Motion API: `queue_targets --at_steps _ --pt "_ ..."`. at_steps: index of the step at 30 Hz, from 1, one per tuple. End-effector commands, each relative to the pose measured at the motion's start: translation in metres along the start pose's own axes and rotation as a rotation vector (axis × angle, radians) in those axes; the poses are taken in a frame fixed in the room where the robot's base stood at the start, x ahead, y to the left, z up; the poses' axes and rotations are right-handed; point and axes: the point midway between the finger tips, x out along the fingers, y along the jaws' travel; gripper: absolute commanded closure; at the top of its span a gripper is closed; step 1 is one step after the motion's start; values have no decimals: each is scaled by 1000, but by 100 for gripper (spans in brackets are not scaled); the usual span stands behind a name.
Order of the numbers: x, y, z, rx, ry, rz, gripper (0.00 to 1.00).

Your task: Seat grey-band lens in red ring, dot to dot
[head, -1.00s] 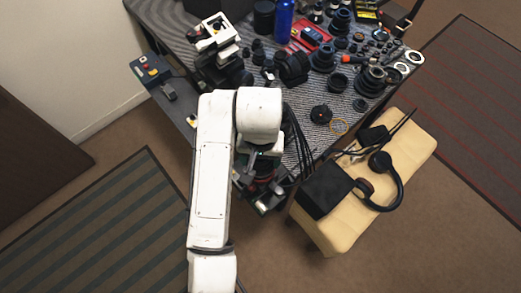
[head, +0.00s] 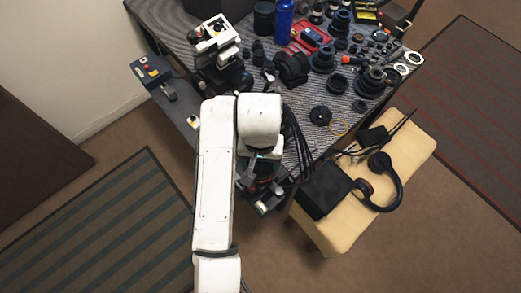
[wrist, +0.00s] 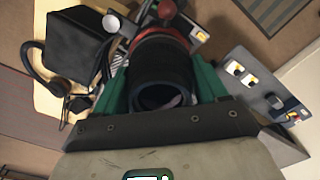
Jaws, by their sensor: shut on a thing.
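In the wrist view my gripper (wrist: 161,84) has its two green fingers shut on a black cylindrical lens (wrist: 162,62). Its open near end faces my camera, and a dark glass shows inside. A red ring (wrist: 160,37) shows just beyond the lens's far end. I cannot tell whether lens and ring touch or are apart. No grey band or alignment dots can be made out. In the head view my white arm covers most of this spot, and only a little red and dark hardware shows below it.
A red knob (wrist: 166,9) stands beyond the ring. A grey control panel (wrist: 244,76) is at right in the wrist view. The patterned table (head: 300,138) is crowded with lens parts at its back. A cream bench (head: 345,232) holds headphones (head: 397,190) and a black pouch (head: 326,187).

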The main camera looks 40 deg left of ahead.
Motion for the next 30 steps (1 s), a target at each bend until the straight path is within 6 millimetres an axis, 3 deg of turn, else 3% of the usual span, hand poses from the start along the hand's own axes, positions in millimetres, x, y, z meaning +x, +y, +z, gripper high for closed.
queue_targets --at_steps 30 --pt "5 0 0 0 1 1 70"
